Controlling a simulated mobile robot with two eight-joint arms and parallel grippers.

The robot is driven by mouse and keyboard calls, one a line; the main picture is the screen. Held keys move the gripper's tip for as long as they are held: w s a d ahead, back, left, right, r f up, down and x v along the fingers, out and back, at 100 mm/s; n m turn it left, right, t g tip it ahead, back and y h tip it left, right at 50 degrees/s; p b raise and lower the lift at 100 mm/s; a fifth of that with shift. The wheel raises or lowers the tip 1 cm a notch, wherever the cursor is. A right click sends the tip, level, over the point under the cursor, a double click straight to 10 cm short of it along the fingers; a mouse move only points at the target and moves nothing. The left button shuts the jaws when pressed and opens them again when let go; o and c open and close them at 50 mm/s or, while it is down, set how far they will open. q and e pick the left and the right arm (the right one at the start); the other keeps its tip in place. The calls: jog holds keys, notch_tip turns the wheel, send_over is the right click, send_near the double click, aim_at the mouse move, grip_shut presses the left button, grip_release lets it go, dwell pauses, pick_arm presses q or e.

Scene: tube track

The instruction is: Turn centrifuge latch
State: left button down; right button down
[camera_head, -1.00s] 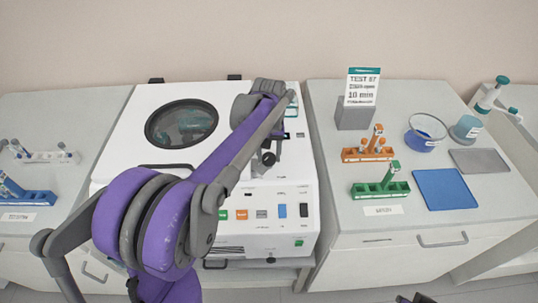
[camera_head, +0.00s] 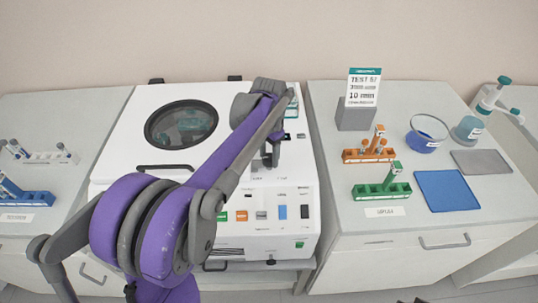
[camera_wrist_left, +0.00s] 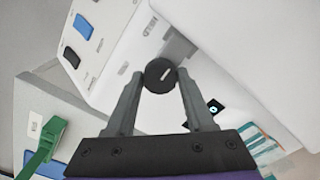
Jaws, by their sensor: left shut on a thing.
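The white centrifuge (camera_head: 121,152) stands in the middle, its lid down, with a round dark window (camera_head: 181,124). Its latch is a round black knob with a pale line across it, seen in the left wrist view (camera_wrist_left: 160,75) at the lid's front edge. My left gripper (camera_head: 271,157) reaches over the machine's right side. In the wrist view its two fingers (camera_wrist_left: 160,82) press on the knob from both sides. In the head view the gripper mostly hides the knob. My right gripper is not in view.
The centrifuge's front panel carries coloured switches, including a blue one (camera_head: 282,212). On the right counter stand a green rack (camera_head: 382,191), an orange rack (camera_head: 369,156), a grey sign block (camera_head: 354,115) and a blue mat (camera_head: 447,190). A blue rack (camera_head: 28,197) lies at left.

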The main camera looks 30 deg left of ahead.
aim_at(269, 158)
pick_arm(q)
jog(key=shift+m, duration=0.4)
jog(key=shift+c, duration=1.3)
grip_release()
notch_tip(269, 158, up, 11)
jog(key=shift+p, duration=0.3)
jog(key=shift+s+d+f, duration=0.1)
jog(key=s+d+f+n+t, duration=0.2)
jog(key=s+d+f, duration=0.3)
jog(key=s, duration=0.5)
jog(key=s+d+f+n+t, duration=0.2)
jog(key=s+d+f, duration=0.3)
jog(key=s+f, duration=0.4)
jog(key=shift+s+d+t, duration=0.15)
jog(key=shift+s+t, duration=0.55)
jog(key=shift+t, duration=0.1)
